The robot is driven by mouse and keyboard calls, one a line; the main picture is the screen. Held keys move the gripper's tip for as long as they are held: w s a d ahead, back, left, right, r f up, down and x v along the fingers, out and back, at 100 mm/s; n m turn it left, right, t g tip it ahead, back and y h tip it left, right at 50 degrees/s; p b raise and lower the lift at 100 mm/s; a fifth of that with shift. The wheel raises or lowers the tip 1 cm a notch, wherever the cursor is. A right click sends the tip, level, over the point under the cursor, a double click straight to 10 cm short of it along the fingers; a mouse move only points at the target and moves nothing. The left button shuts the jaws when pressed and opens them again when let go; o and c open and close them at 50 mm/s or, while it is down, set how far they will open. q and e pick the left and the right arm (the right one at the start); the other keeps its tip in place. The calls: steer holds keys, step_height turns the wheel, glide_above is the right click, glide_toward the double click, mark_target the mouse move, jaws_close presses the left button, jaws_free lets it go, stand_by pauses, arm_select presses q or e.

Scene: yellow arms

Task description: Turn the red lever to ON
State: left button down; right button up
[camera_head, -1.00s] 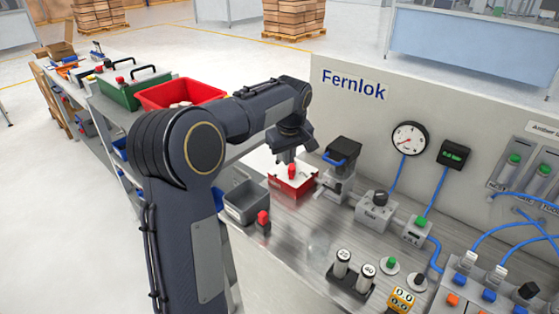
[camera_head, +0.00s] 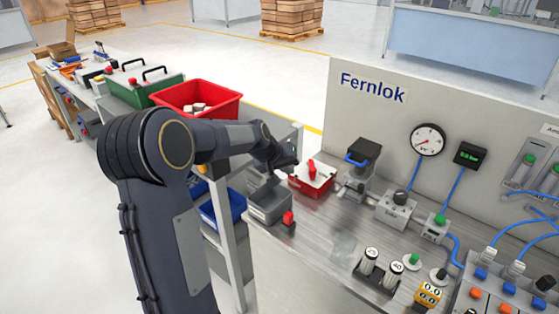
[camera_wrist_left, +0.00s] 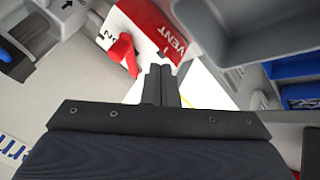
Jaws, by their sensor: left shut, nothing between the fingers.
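The red lever (camera_head: 312,172) sits on a small box (camera_head: 322,187) with red sides and a white top, near the back of the bench. In the left wrist view the lever (camera_wrist_left: 123,52) lies across the white part of the box. The box's red side there reads VENT, and other lettering is partly hidden by the lever. My left gripper (camera_head: 287,166) is just left of the box, seen from behind and partly hidden by its own wrist. In the wrist view its closed fingers (camera_wrist_left: 160,72) are empty and right of the lever; contact is not clear. My right gripper is out of view.
A grey bin (camera_head: 268,207) and a red-knobbed block (camera_head: 289,222) stand in front of the box. A clamp-like device with a blue handle (camera_head: 357,161) stands to its right, before the Fernlok panel (camera_head: 372,110). A red bin (camera_head: 205,112) is behind my arm.

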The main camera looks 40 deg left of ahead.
arm_select(q)
steer(key=w+d, duration=0.1)
steer(key=w+d+p, duration=0.1)
steer(key=w+d, duration=0.1)
steer(key=shift+f, duration=0.3)
steer(key=shift+d, duration=0.1)
